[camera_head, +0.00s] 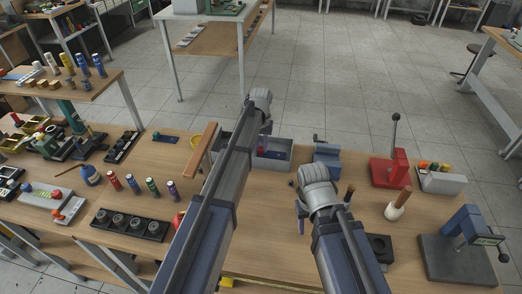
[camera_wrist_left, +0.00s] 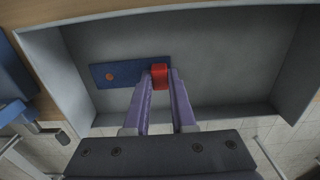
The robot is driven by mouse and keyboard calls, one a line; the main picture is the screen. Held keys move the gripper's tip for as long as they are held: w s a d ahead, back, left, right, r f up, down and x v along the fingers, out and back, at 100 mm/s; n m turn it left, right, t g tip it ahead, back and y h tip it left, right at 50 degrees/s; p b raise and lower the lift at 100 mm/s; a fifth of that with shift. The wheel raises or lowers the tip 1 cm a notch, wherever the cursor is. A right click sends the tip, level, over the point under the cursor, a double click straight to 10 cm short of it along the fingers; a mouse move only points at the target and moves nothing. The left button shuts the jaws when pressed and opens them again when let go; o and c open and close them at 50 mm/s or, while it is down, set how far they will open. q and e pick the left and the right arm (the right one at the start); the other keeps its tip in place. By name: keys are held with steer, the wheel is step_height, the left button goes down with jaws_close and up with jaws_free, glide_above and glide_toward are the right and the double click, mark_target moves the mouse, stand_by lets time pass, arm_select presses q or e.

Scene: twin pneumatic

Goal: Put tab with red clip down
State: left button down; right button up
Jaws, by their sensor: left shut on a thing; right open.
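My left gripper (camera_wrist_left: 159,80) is shut on the red clip (camera_wrist_left: 160,72) of a blue tab (camera_wrist_left: 117,73). The tab has a round red-orange spot near its left end, and its right part is partly hidden by the fingers and clip. The tab is over the floor of a grey bin (camera_wrist_left: 215,60); I cannot tell whether it touches the floor. In the head view the left gripper (camera_head: 264,140) reaches into the grey bin (camera_head: 284,163), which my arm partly covers. My right gripper (camera_head: 301,218) is open, low over the table's right part.
A blue vise (camera_head: 327,158) stands just right of the bin, and a red press (camera_head: 388,168) beyond it. A wooden bar (camera_head: 200,152) lies left of my left arm. Several small cans and a dark tray (camera_head: 130,222) stand farther left.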

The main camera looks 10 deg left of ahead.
arm_select(q)
steer(key=shift+f, duration=0.15)
arm_select(e)
steer(key=shift+f, duration=0.15)
arm_select(q)
steer(key=c, duration=0.7)
jaws_free()
steer(key=shift+c, duration=0.2)
steer(key=shift+r, duration=0.25)
arm_select(e)
steer(key=shift+r, duration=0.25)
arm_select(q)
step_height(320, 180, up, 12)
steer(key=p, duration=1.2)
steer(key=s+d+m, duration=0.2)
steer(key=s+d, duration=0.2)
steer(key=s, duration=1.1)
steer(key=s+d+m+y, duration=0.1)
steer(key=s+d, duration=0.3)
steer(key=s, duration=1.1)
steer(key=shift+s+m, duration=0.3)
steer(key=shift+m, duration=0.1)
arm_select(e)
step_height(320, 180, up, 12)
arm_select(q)
steer(key=shift+d, duration=0.1)
